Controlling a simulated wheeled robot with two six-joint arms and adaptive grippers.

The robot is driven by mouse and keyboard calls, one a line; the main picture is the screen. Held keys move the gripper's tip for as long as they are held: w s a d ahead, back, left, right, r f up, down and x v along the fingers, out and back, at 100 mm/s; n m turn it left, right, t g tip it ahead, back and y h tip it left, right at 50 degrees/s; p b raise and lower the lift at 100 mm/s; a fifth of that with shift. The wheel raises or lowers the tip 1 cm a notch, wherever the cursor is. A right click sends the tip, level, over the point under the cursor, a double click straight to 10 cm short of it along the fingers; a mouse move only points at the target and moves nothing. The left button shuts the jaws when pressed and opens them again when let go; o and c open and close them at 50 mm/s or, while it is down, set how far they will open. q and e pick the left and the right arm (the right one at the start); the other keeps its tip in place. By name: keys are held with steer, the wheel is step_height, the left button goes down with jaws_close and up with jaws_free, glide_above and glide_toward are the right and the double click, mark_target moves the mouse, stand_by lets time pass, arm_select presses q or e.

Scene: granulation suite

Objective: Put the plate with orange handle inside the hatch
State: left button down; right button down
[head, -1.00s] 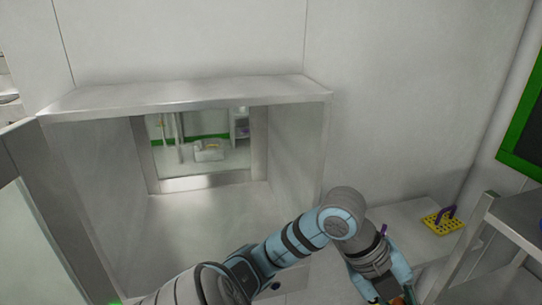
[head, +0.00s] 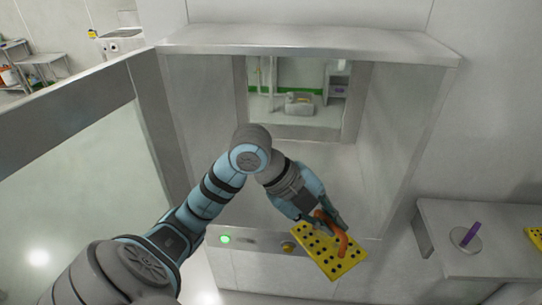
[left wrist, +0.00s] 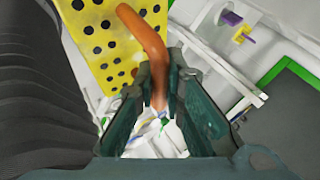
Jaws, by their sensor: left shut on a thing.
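My left gripper (head: 326,218) is shut on the orange handle (head: 343,243) of a yellow plate (head: 318,249) with rows of dark holes. The plate hangs tilted in front of the lower front edge of the hatch (head: 300,184). The hatch is an open steel box in the wall, with a window in its back. In the left wrist view the orange handle (left wrist: 145,35) runs between the two fingers, and the yellow plate (left wrist: 105,40) lies beyond them. My right gripper is in neither view now.
The hatch door (head: 80,130) stands open at the left. A green light (head: 225,239) and a yellow button (head: 288,247) sit below the opening. At the right a steel bench (head: 440,232) holds a round plate with a purple handle (head: 470,234) and part of another yellow plate (head: 535,238).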

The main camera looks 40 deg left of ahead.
arm_select(q)
steer(key=w+a+r+n+t+y+p, duration=0.1)
steer(key=w+a+r+n+y, duration=0.3)
steer(key=w+a, duration=0.65)
steer(key=w+a+n+t+y, duration=0.2)
steer(key=w+a+n, duration=0.45)
steer(key=a, duration=0.65)
steer(key=f, duration=1.3)
steer(key=f+b, duration=0.1)
steer(key=f, duration=0.6)
steer(key=shift+w, duration=0.3)
steer(key=c, duration=1.7)
jaws_free()
steer(key=shift+r, duration=0.1)
